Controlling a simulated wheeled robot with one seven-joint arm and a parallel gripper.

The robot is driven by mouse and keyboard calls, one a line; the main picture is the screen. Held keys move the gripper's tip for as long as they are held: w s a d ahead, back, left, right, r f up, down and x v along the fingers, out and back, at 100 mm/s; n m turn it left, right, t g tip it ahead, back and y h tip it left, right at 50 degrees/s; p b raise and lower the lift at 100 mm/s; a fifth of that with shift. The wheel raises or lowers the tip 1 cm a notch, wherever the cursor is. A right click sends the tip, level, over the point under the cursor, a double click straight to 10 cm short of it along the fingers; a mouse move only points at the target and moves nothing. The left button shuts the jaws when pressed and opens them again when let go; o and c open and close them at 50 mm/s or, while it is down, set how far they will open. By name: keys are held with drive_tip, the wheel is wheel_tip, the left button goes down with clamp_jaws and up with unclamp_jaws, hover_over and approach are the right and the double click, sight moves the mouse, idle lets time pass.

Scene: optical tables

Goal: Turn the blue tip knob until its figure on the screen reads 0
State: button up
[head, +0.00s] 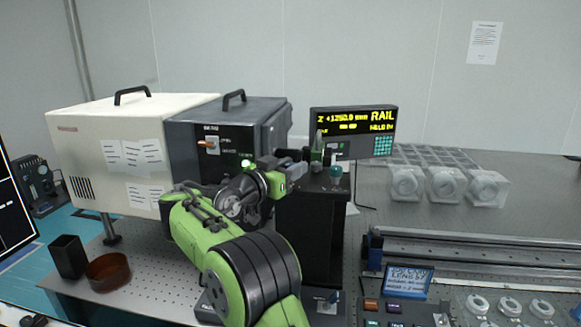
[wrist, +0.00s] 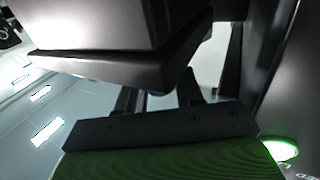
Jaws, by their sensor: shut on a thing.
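My gripper (head: 296,160) reaches to the small optical mount (head: 318,152) on top of a black stand. It is shut on a small part at the mount's left side, which the fingers hide. In the wrist view the two dark fingers (wrist: 158,97) stand close together under a large dark block. No blue knob can be made out clearly there; I cannot tell whether the hidden part is the blue tip knob. A teal knob (head: 336,171) shows at the mount's lower right, apart from the fingers. A dark screen (head: 14,215) is cut off at the left edge, its figures unreadable.
A yellow-lettered display (head: 353,129) reading RAIL stands behind the mount. A white box (head: 105,150) and a dark grey box (head: 245,125) stand at left behind my arm. Clear lens holders (head: 445,184) and a rail (head: 480,248) lie to the right.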

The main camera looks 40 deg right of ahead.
drive_tip(key=shift+f, duration=0.1)
drive_tip(key=o, duration=0.9)
drive_tip(key=s+a, duration=0.1)
drive_tip(key=a, duration=0.4)
drive_tip(key=s+a, duration=0.1)
drive_tip(key=a, duration=0.4)
drive_tip(key=a+p, duration=0.1)
drive_tip(key=a, duration=0.4)
drive_tip(key=shift+s+a, duration=0.25)
drive_tip(key=shift+s, duration=0.15)
drive_tip(key=shift+o, duration=0.3)
drive_tip(key=shift+d, duration=0.1)
